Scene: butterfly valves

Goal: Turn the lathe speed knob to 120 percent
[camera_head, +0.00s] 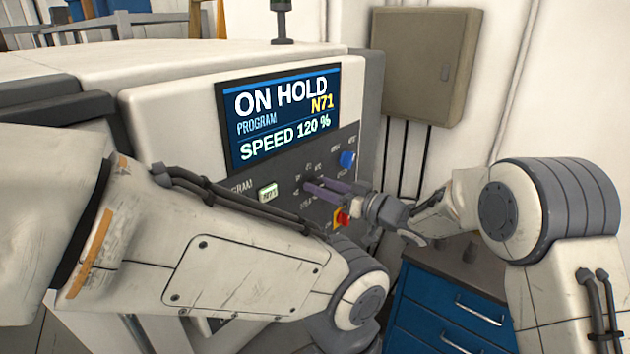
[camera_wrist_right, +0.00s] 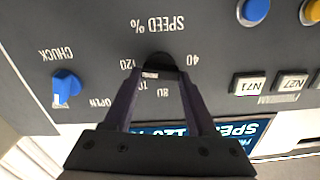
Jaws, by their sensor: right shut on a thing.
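The black speed knob (camera_wrist_right: 158,60) sits on the grey control panel (camera_wrist_right: 100,25), under the label SPEED %, which appears upside down in the right wrist view. My right gripper (camera_wrist_right: 159,77) is shut on the knob, one finger on each side. In the head view the purple fingers of my right gripper (camera_head: 312,185) reach the panel and cover the knob. The screen (camera_head: 280,115) reads ON HOLD, N71, SPEED 120 %. My left gripper is out of view.
A blue chuck knob (camera_wrist_right: 66,88) is beside the speed knob; it also shows in the head view (camera_head: 347,159). A red and yellow control (camera_head: 341,219) sits just below my right fingers. A blue drawer cabinet (camera_head: 450,312) stands below. My left arm crosses the front of the machine.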

